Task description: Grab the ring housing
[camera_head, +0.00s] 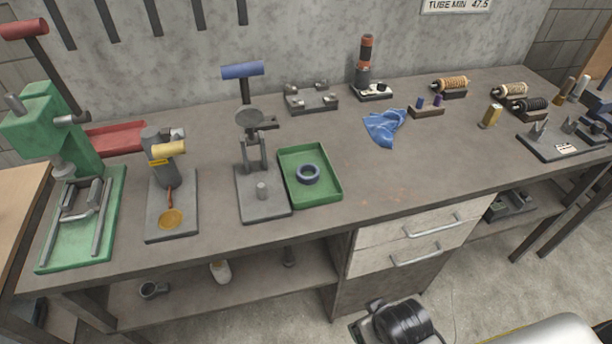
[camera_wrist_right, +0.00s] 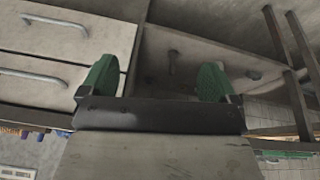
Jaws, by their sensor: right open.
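A dark blue-grey ring (camera_head: 315,179), which looks like the ring housing, lies flat in a shallow green tray (camera_head: 334,189) on the workbench. Its top and open centre show clearly, and nothing holds it. My right gripper (camera_wrist_right: 155,80) is open and empty in the right wrist view. Its two green fingertips are wide apart, with drawer fronts and the space under the bench beyond them. It is well away from the ring. A dark part of my arm shows at the bottom of the head view. My left gripper is not in view.
A press with a blue handle (camera_head: 243,70) stands just left of the tray. A blue cloth (camera_head: 385,127) lies behind and right of it. The bench top (camera_head: 400,180) right of the tray is clear. White drawers (camera_head: 410,240) sit under the front edge.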

